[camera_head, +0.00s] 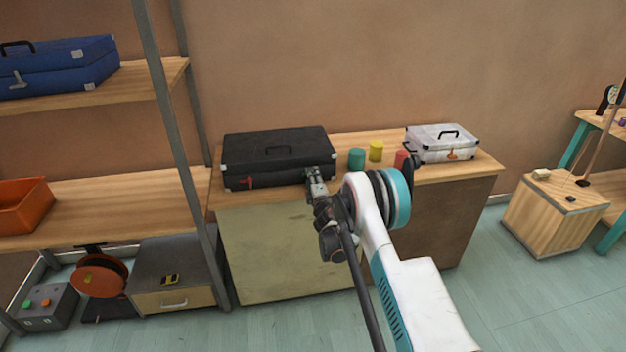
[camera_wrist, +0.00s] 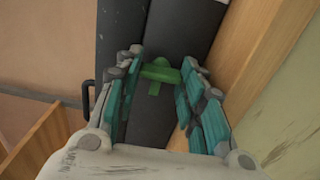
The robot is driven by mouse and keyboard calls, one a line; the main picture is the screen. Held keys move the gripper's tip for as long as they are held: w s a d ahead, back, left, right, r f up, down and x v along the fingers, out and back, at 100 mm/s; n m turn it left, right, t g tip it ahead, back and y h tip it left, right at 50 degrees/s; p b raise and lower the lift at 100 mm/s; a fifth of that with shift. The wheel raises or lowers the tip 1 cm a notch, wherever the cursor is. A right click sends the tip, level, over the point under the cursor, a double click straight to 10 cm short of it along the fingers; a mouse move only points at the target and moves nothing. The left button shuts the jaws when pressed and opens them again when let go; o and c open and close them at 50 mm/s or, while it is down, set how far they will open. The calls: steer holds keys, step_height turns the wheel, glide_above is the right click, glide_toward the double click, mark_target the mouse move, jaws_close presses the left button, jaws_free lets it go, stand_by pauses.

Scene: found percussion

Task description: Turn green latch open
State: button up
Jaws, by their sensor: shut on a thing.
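A closed black case (camera_head: 262,153) lies on the wooden worktop, with a red latch (camera_head: 247,181) at the left of its front. In the wrist view the green latch (camera_wrist: 160,74), T-shaped, sits on the dark case front (camera_wrist: 150,122), its wide bar across the space between my fingers. My gripper (camera_head: 314,178) is at the right part of the case front and is shut on the green latch; it also shows in the wrist view (camera_wrist: 158,98). My gripper hides the green latch in the head view.
Green (camera_head: 356,159), yellow (camera_head: 376,151) and red (camera_head: 402,159) cylinders stand right of the case. A silver case (camera_head: 440,147) sits further right on the worktop (camera_head: 465,175). A metal shelf post (camera_head: 170,120) rises at the left.

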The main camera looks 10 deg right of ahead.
steer(key=shift+c, duration=0.2)
steer(key=o, duration=1.1)
steer(key=shift+s+a, duration=0.1)
